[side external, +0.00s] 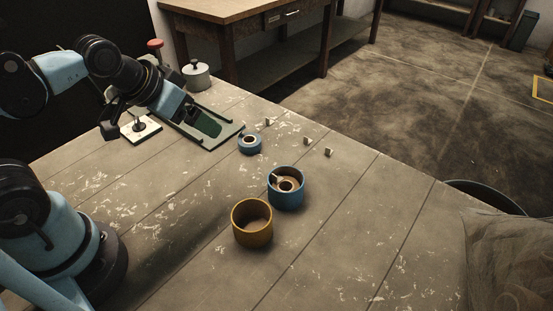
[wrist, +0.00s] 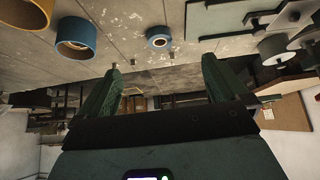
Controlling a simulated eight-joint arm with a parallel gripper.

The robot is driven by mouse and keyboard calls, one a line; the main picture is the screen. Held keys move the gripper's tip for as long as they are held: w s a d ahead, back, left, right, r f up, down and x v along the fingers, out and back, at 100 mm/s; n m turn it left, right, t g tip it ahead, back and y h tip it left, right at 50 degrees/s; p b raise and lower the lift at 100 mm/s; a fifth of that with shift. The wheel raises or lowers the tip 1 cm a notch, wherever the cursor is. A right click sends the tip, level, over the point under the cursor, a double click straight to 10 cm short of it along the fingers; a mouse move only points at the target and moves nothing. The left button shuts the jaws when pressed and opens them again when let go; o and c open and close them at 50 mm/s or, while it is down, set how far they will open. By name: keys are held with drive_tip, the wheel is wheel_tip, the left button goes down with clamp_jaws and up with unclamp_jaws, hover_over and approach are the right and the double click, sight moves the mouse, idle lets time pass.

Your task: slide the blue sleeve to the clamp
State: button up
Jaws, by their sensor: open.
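A large blue sleeve (side external: 287,201) stands upright on the table in the side external view, with a pale ring-shaped part inside it. I cannot tell for certain which part is the clamp; a flat plate fixture with rails (side external: 222,141) lies under my gripper. My gripper (wrist: 160,66) is open and empty, above that plate (side external: 207,124), apart from both blue pieces.
A yellow-orange ring (side external: 252,235) stands beside the large blue sleeve. Several small metal blocks (side external: 328,152) lie near the far edge. A white plate with a black knob (side external: 150,131) and a lidded grey pot (side external: 196,80) are at the back left.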

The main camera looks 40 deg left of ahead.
drive_tip(key=w+d+r+n+g, duration=0.15)
drive_tip(key=w+d+g, duration=0.3)
drive_tip(key=d, duration=0.45)
drive_tip(key=n+g, duration=0.3)
hover_over(285, 185)
wheel_tip(285, 185, down, 3)
drive_tip(key=shift+s+d+t, duration=0.25)
drive_tip(key=shift+s+d, duration=0.1)
drive_tip(key=shift+d, duration=0.05)
drive_tip(key=shift+f, duration=0.15)
wheel_tip(285, 185, down, 12)
drive_tip(key=shift+a, duration=0.1)
drive_tip(key=c, duration=1)
